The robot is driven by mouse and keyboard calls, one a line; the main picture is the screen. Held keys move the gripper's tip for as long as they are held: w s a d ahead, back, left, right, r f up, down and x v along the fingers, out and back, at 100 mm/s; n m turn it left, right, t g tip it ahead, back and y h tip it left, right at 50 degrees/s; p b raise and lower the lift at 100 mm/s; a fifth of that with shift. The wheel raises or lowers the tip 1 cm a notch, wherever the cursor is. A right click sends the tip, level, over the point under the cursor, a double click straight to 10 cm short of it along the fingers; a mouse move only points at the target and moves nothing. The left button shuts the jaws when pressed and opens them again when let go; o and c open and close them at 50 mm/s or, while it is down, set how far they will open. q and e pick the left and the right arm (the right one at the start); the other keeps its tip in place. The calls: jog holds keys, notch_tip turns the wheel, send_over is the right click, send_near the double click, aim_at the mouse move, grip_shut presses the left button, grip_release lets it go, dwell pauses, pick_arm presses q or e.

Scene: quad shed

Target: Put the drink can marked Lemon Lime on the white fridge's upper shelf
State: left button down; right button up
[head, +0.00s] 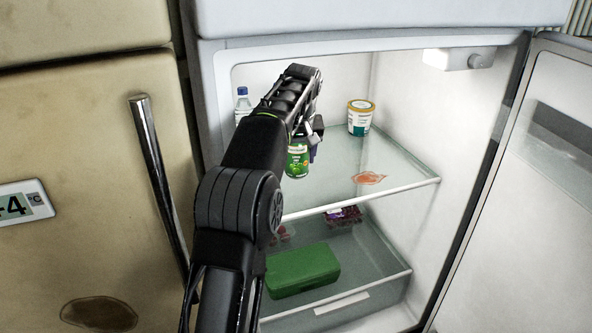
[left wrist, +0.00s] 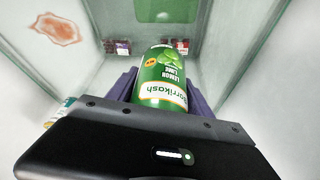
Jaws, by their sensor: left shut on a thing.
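The green drink can marked Lemon Lime (head: 297,161) is inside the white fridge, at the upper shelf (head: 400,178). My left gripper (head: 313,143) is shut on it. In the left wrist view the can (left wrist: 163,82) sits between the two purple fingers of my left gripper (left wrist: 160,88), and its label reads "Lemon Lime". The can looks upright in the head view. I cannot tell whether its base touches the glass. My arm hides the left part of the shelf. My right gripper is not in view.
A white tub (head: 361,118) stands at the back right of the upper shelf, and a blue-capped bottle (head: 242,103) at the left. An orange-red stain (head: 369,178) marks the glass. Below are a green box (head: 303,270) and a dark fruit punnet (head: 343,215). The fridge door (head: 535,190) is open at right.

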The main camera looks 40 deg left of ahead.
aim_at(298, 145)
pick_arm(q)
jog(key=f+b, duration=0.1)
jog(key=f, duration=0.1)
jog(key=f+b, duration=0.1)
jog(key=f, duration=0.1)
jog(key=shift+w+a+f, duration=0.1)
jog(key=shift+w+a, duration=0.05)
jog(key=shift+a, duration=0.05)
jog(key=shift+f, duration=0.1)
jog(key=shift+c, duration=2.1)
grip_release()
jog(key=shift+r, duration=0.25)
jog(key=shift+p+v, duration=1.2)
jog(key=shift+v, duration=2.4)
jog(key=shift+d, duration=0.1)
